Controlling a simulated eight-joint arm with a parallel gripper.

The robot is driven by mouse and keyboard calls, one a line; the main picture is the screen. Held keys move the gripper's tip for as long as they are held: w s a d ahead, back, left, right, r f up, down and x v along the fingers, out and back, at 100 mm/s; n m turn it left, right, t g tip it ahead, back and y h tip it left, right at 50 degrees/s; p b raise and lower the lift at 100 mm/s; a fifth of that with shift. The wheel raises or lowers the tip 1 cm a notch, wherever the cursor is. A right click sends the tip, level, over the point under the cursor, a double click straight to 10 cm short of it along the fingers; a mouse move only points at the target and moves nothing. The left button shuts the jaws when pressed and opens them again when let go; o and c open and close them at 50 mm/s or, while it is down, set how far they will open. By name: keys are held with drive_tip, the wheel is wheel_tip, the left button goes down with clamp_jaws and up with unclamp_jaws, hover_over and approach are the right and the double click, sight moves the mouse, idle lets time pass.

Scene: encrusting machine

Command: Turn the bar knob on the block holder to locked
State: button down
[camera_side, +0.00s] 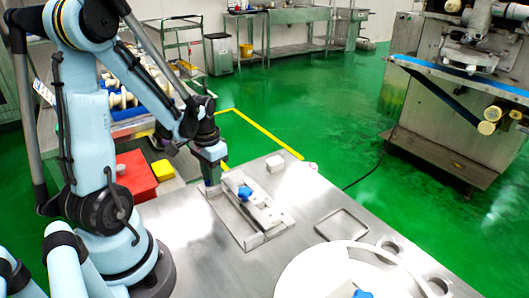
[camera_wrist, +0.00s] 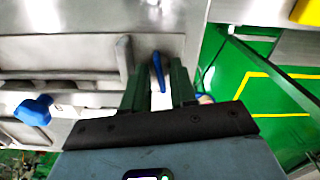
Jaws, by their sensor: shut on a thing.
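The block holder (camera_side: 258,238) is a grey metal fixture on the steel table, and it also fills the left of the wrist view (camera_wrist: 60,48). A narrow blue bar knob (camera_wrist: 158,70) shows at its edge in the wrist view, between the two dark fingers of my gripper (camera_wrist: 157,84). My gripper is shut on this bar. In the side view my gripper (camera_side: 211,178) is low at the holder's far left end, and the bar is hidden there. A second, lobed blue knob (camera_side: 244,193) sits on the holder, also in the wrist view (camera_wrist: 34,110).
An empty shallow tray (camera_side: 341,225) and a white round machine part (camera_side: 315,275) are to the right. A red box (camera_side: 136,177) is on the left. Bare table lies between holder and tray.

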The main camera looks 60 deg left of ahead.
drive_tip(key=shift+m, duration=1.1)
drive_tip(key=c, duration=1.2)
unclamp_jaws()
